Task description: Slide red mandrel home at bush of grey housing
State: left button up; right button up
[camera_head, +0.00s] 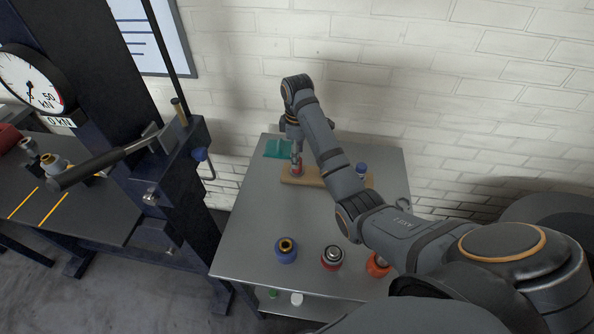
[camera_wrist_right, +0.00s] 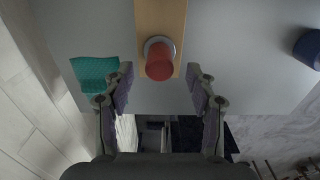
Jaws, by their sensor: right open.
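The red mandrel (camera_head: 297,168) stands upright at the left end of a wooden board on the table. In the right wrist view it shows as a red cylinder (camera_wrist_right: 159,65) with a grey collar at its base. My right gripper (camera_head: 294,148) is open above the mandrel; in the wrist view its fingers (camera_wrist_right: 160,88) are spread on either side, apart from it. A grey part with a brass-coloured ring (camera_head: 53,162), perhaps the grey housing with its bush, sits on the dark bench at left. My left gripper is out of view.
The wooden board (camera_head: 313,178) also bears a blue-topped piece (camera_head: 361,169). A teal cloth (camera_head: 276,149) lies behind. Along the front stand a blue ring part (camera_head: 286,251), a dark-red part with metal top (camera_head: 331,257) and an orange-red part (camera_head: 376,266). A dark press frame (camera_head: 185,185) stands left.

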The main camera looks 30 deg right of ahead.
notch_tip(320, 180, down, 4)
jog(key=shift+w+f+b, duration=0.1)
jog(key=shift+f+b, duration=0.05)
jog(key=shift+b, duration=1.1)
jog(key=shift+r, duration=0.2)
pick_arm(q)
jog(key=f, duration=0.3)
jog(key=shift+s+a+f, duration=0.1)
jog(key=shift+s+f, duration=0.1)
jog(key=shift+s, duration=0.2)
pick_arm(e)
grip_shut()
